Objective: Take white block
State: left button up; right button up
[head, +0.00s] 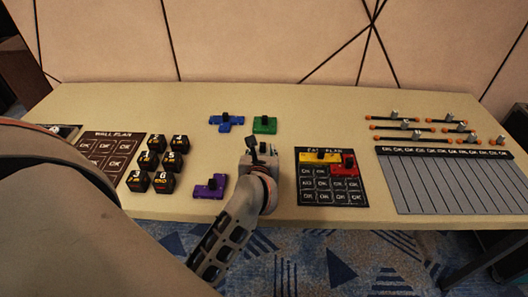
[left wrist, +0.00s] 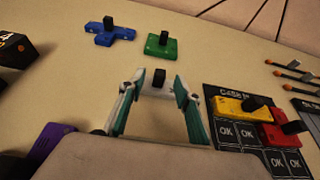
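The white block (left wrist: 150,92) with a black knob on top lies on the table, just ahead of my left gripper in the left wrist view. My left gripper (left wrist: 158,98) is open, with one finger on each side of the view and the block between the fingertips. I cannot tell whether they touch it. In the head view my left gripper (head: 259,157) points down at the table's middle and mostly hides the block. My right gripper is not in view.
A green block (head: 264,125) and a blue block (head: 226,122) lie behind. A purple block (head: 210,187) lies to the left. A dark board (head: 331,197) with a yellow block (head: 319,157) and a red block (head: 345,166) lies to the right. Black cubes (head: 164,182) stand farther left.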

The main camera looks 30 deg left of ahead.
aim_at(263, 144)
pick_arm(q)
jog(key=x, duration=0.4)
jog(key=shift+w+a+r, duration=0.1)
jog(key=shift+w+r, duration=0.05)
jog(key=shift+w, duration=0.05)
jog(key=shift+c, duration=0.3)
grip_shut()
